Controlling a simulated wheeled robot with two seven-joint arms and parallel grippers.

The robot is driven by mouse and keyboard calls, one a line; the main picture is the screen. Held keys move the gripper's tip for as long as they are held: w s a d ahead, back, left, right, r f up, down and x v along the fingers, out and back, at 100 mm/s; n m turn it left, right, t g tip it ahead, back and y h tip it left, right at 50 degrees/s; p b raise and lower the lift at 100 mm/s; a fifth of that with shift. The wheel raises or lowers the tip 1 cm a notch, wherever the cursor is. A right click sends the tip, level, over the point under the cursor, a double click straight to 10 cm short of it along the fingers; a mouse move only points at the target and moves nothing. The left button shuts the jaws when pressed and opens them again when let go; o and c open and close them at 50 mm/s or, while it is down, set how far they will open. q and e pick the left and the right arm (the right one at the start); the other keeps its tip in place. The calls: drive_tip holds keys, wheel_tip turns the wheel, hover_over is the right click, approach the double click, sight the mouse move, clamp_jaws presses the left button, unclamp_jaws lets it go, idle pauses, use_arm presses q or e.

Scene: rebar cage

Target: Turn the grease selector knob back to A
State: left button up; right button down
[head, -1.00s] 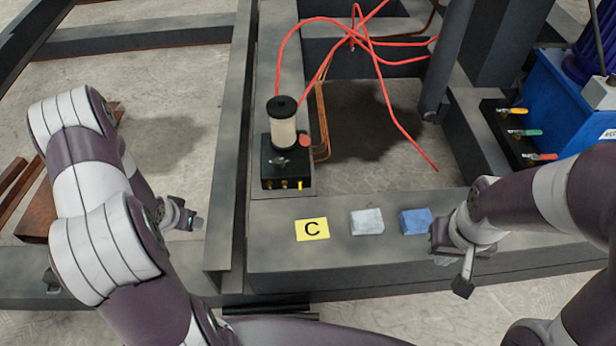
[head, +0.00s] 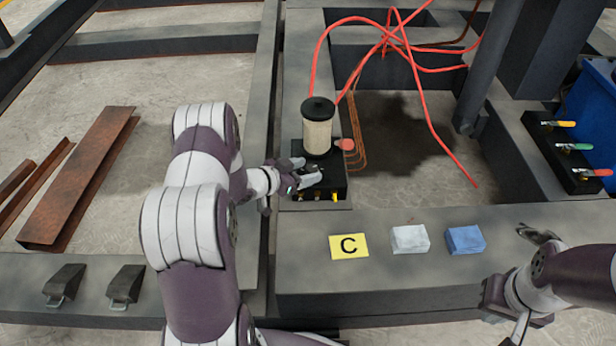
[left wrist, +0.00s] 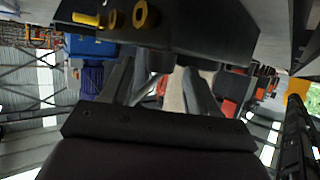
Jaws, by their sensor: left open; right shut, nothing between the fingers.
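The grease pump (head: 318,135) has a black base with a clear cream-filled reservoir and dark cap, and stands on the grey beam. The selector knob on top of the base is mostly hidden by my left fingers, and its setting cannot be read. My left gripper (head: 308,171) is open at the base's left side, its fingertips over the top near the knob. Contact cannot be told. In the left wrist view, the open fingers (left wrist: 160,78) reach toward the dark base (left wrist: 190,30). My right gripper (head: 518,326) is shut and empty at the lower right.
A yellow card marked C (head: 349,246), a white block (head: 410,239) and a blue block (head: 465,240) lie on the front beam. Red hoses (head: 425,110) rise behind the pump. A valve block with coloured handles (head: 570,150) stands at right.

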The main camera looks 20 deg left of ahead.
use_arm(q)
drive_tip(key=shift+w+d+f, duration=0.2)
drive_tip(key=shift+w+d, duration=0.1)
drive_tip(key=shift+w, duration=0.3)
drive_tip(key=c, duration=1)
drive_tip(key=shift+c, duration=0.2)
